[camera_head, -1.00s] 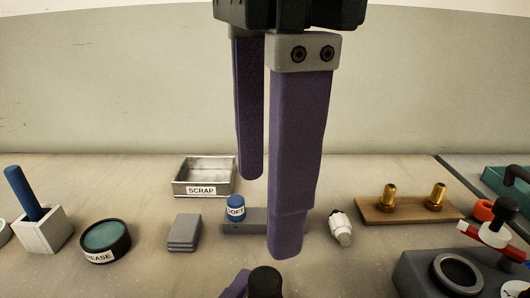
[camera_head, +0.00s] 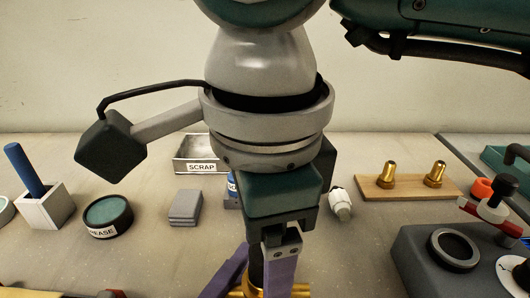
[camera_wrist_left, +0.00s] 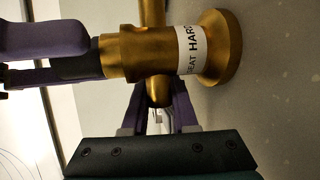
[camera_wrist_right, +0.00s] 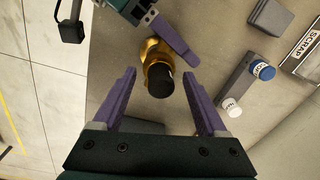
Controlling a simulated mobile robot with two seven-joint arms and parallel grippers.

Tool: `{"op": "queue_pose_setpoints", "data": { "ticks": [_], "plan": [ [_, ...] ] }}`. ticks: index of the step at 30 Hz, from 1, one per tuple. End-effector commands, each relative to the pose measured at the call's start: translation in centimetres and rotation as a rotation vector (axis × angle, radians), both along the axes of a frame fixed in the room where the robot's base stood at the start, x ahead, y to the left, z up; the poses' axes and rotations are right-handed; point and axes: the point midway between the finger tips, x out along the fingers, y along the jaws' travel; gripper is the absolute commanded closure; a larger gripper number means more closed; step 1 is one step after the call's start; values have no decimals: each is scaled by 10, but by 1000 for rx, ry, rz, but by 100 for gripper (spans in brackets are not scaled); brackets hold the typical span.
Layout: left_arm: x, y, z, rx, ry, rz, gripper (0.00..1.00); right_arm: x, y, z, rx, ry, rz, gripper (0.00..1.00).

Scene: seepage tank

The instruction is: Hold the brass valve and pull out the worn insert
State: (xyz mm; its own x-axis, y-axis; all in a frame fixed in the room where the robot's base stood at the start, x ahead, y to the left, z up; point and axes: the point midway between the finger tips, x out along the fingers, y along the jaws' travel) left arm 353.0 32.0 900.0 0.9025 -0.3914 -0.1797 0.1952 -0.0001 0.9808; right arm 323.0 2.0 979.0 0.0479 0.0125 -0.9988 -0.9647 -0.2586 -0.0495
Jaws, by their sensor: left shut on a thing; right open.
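The brass valve (camera_head: 273,291) is at the bottom of the head view, mostly hidden. A black round piece (camera_wrist_right: 160,80), apparently the insert, stands in its top. My left gripper (camera_head: 228,274) comes in from the lower left. In the left wrist view, my left gripper (camera_wrist_left: 158,98) is shut on the brass valve (camera_wrist_left: 150,52), whose label partly reads "EAT HARD". My right gripper (camera_head: 280,262) has come down over the valve. In the right wrist view, the open fingers of the right gripper (camera_wrist_right: 160,74) stand on either side of the black piece, with gaps beside it.
Behind are a SCRAP tray (camera_head: 186,153), a grey block stack (camera_head: 185,207) and a partly hidden blue-capped part (camera_wrist_right: 263,71). A white-capped part (camera_head: 340,204) lies right of my arm. Brass fittings stand on a board (camera_head: 410,187). A grey fixture (camera_head: 417,270) is at right.

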Motion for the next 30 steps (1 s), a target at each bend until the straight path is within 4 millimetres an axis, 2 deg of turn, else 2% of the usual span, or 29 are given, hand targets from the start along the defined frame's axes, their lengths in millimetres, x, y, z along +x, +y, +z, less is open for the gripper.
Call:
{"op": "queue_pose_setpoints", "data": {
  "ticks": [5,25,29,30],
  "plan": [
    [0,0,0,0,0,0,100,0,0,0,0,0,0,25],
    [0,0,0,0,0,0,100,0,0,1,0,-1,0,100],
    [0,0,0,0,0,0,100,0,0,1,0,-1,0,100],
    [0,0,0,0,0,0,100,0,0,1,0,-1,0,66]
  ]
}}
